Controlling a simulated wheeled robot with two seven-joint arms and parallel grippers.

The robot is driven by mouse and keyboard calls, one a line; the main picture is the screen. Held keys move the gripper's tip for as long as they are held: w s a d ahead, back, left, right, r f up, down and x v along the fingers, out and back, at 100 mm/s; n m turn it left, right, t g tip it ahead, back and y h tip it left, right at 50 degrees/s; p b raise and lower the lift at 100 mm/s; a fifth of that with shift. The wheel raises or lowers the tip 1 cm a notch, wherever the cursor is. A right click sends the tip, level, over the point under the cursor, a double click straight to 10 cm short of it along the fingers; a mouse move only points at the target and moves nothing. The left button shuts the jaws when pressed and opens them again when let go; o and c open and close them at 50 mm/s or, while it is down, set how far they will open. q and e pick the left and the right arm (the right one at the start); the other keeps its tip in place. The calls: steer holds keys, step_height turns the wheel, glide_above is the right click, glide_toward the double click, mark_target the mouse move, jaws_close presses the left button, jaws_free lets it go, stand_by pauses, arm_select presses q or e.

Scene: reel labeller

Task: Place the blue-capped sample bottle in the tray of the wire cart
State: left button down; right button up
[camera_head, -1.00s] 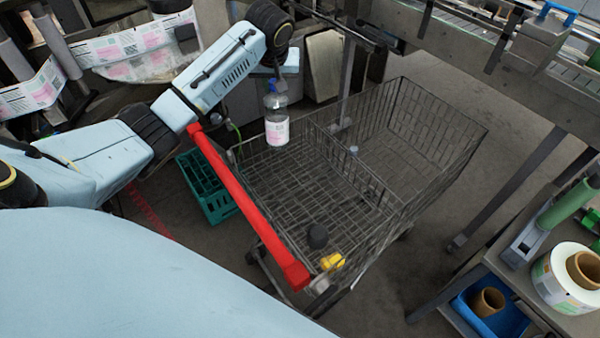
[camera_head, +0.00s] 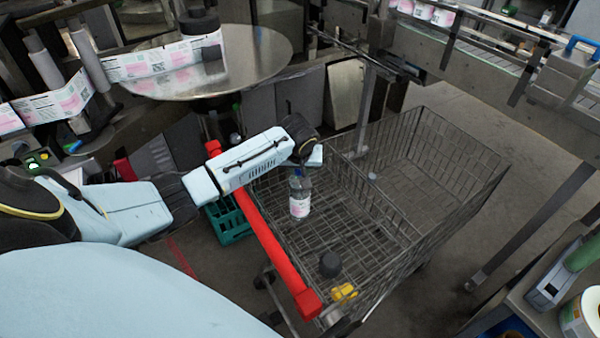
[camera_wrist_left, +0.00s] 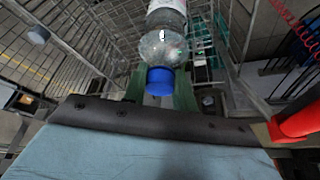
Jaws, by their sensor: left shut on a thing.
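The sample bottle (camera_head: 300,203) is clear with a white and pink label, and it hangs upright over the near part of the wire cart (camera_head: 452,215), by the red handle (camera_head: 268,242). Its blue cap shows in the left wrist view (camera_wrist_left: 160,81). My left gripper (camera_head: 299,169) is shut on the bottle near its cap, with a finger on each side in the wrist view. The tray (camera_head: 350,238) is the wire section nearest the handle. I cannot tell whether the bottle's base touches the wire. My right gripper is out of view.
A dark round object (camera_head: 330,264) and a yellow object (camera_head: 343,292) are at the cart's near corner. A mesh divider crosses the cart. A green crate (camera_head: 230,222) stands on the floor below the handle. A conveyor (camera_head: 480,55) runs along the back right.

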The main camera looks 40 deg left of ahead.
arm_select(q)
steer(key=shift+f, duration=0.6)
steer(key=shift+f, duration=0.15)
steer(key=c, duration=1.1)
jaws_free()
steer(key=p+v, duration=0.1)
steer(key=v, duration=1.1)
steer(key=shift+a, duration=0.1)
